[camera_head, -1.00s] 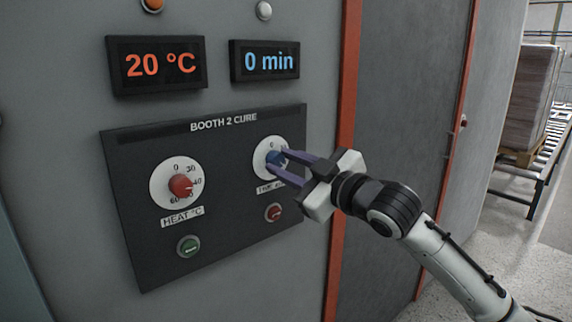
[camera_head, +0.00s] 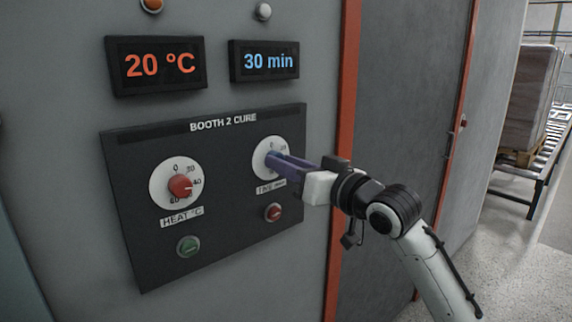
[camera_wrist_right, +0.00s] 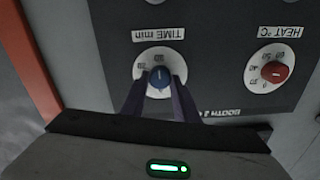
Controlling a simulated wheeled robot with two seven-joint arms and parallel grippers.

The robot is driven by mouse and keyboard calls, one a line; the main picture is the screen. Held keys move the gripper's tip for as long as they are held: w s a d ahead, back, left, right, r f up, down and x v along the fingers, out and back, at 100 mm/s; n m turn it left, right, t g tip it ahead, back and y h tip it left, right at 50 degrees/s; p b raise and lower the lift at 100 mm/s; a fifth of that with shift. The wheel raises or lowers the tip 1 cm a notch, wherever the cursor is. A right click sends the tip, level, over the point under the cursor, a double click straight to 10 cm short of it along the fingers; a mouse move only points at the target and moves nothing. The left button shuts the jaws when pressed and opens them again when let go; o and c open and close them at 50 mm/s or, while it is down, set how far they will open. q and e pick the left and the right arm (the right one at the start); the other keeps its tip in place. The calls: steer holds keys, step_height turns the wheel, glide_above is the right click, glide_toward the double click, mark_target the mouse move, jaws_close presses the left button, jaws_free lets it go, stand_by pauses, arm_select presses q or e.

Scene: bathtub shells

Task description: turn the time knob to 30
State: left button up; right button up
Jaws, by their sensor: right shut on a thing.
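The blue time knob (camera_wrist_right: 159,80) sits on a white dial (camera_head: 263,150) at the right of the dark control panel. In the head view my right gripper (camera_head: 274,160) covers most of the knob. In the right wrist view, its two fingers are on either side of the knob, and it is shut on it. The blue time display (camera_head: 265,61) above the panel reads 30 min. The "TIME min" label also shows in the right wrist view (camera_wrist_right: 160,34). My left gripper is not in view.
The red heat knob (camera_head: 180,186) is left of the time knob, under an orange display (camera_head: 156,65) reading 20 °C. A green button (camera_head: 188,246) and a red button (camera_head: 273,212) are below. An orange door frame (camera_head: 342,160) stands right of the panel.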

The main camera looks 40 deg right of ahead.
stand_by(0.4)
steer(key=shift+f, duration=0.1)
steer(key=o, duration=1.1)
steer(key=shift+c, duration=0.2)
steer(key=s+b, duration=0.2)
steer(key=s, duration=0.8)
steer(key=shift+s+d, duration=0.2)
steer(key=shift+d, duration=0.2)
